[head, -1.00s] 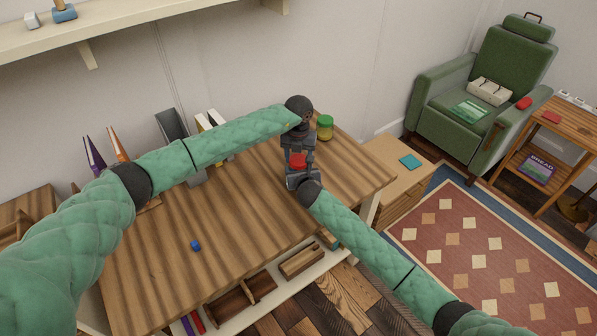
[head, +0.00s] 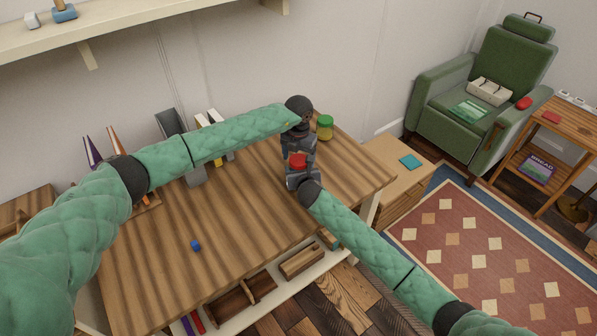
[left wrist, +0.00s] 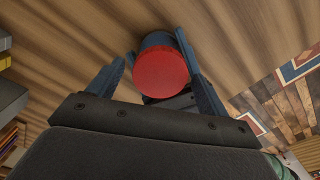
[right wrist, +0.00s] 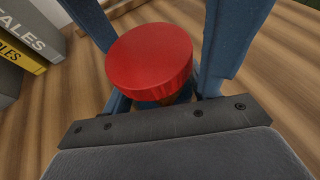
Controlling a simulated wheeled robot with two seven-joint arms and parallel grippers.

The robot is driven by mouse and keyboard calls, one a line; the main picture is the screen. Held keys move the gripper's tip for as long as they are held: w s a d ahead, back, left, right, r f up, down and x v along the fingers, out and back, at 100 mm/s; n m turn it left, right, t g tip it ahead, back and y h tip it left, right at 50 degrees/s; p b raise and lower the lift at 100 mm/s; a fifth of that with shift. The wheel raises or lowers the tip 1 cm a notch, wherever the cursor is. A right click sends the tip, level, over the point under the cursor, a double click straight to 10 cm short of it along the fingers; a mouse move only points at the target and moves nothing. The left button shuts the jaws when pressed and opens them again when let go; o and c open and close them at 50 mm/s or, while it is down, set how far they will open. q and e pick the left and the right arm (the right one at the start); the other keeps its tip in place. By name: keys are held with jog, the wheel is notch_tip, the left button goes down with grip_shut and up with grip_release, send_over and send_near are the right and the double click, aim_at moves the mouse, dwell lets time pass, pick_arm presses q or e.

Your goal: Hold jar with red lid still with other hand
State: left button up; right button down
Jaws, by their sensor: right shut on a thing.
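The jar with the red lid (head: 298,161) stands upright near the far right part of the wooden desk, between my two grippers. Its red lid fills the middle of the right wrist view (right wrist: 150,58) and also shows in the left wrist view (left wrist: 161,74), with a dark body behind it. My right gripper (right wrist: 162,90) is shut on the jar below the lid. My left gripper (left wrist: 151,50) comes from above, its fingers spread on either side of the jar, with a gap visible on one side. The grippers hide most of the jar's body in the head view.
A green-lidded jar (head: 325,127) stands just behind my grippers. A small blue object (head: 196,245) lies on the clear front of the desk (head: 240,220). Books and folders (head: 172,124) stand along the wall. A low cabinet (head: 392,178) adjoins at the right.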

pick_arm(q)
jog(key=shift+r, duration=0.15)
jog(key=shift+r, duration=2.15)
jog(key=shift+c, duration=0.5)
jog(key=shift+s+f, duration=0.15)
jog(key=shift+f, duration=0.1)
jog(key=shift+s+d+f+h, duration=0.1)
jog(key=shift+s+d+h, duration=0.15)
jog(key=shift+d, duration=0.25)
jog(key=shift+s+d+f+h, duration=0.1)
jog(key=shift+s+d+h, duration=0.1)
jog(key=shift+d, duration=0.25)
jog(key=shift+n, duration=0.9)
jog(key=r, duration=0.1)
jog(key=w+r, duration=0.1)
jog(key=r, duration=0.2)
jog(key=shift+w+a, duration=0.2)
jog(key=shift+a, duration=0.15)
jog(key=shift+a+r+n+y, duration=0.2)
jog(key=shift+a+n+y, duration=0.05)
jog(key=shift+a+n, duration=0.35)
jog(key=shift+n, duration=0.2)
